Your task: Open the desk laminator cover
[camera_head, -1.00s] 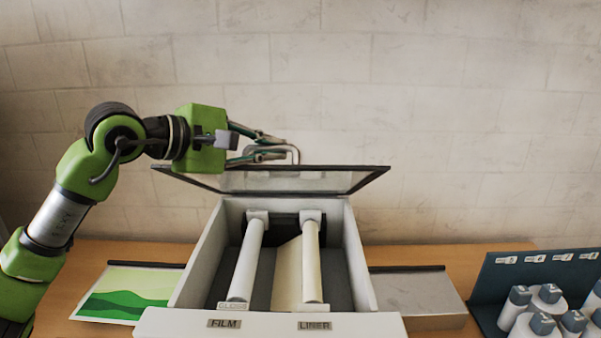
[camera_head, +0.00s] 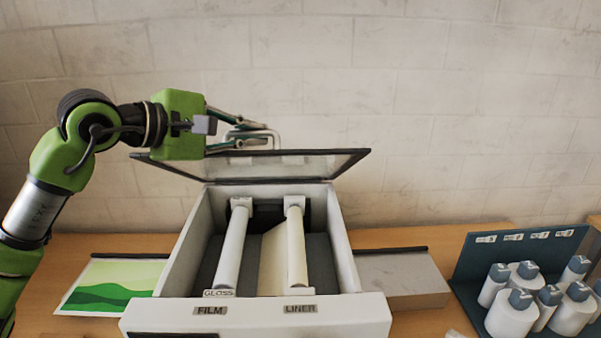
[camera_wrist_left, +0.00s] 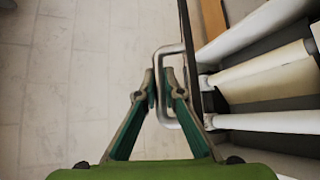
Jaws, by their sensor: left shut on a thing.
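The desk laminator (camera_head: 255,315) is a white box on the wooden table, with its dark-framed clear cover (camera_head: 290,165) swung up and back at the rear. Inside it are a film roll (camera_head: 231,245) on the left and a liner roll (camera_head: 297,245) on the right. My left gripper (camera_head: 262,138) is at the cover's top edge, shut on the metal handle (camera_head: 272,133). The handle and the gripper's two fingers (camera_wrist_left: 164,84) also show in the left wrist view, beside the cover's edge. My right gripper is not in view.
A green landscape print (camera_head: 110,287) lies left of the laminator, and a grey flat block (camera_head: 402,280) sits at its right. A dark rack (camera_head: 470,262) with several white bottles (camera_head: 512,313) stands at the far right. A brick wall (camera_head: 420,100) is behind.

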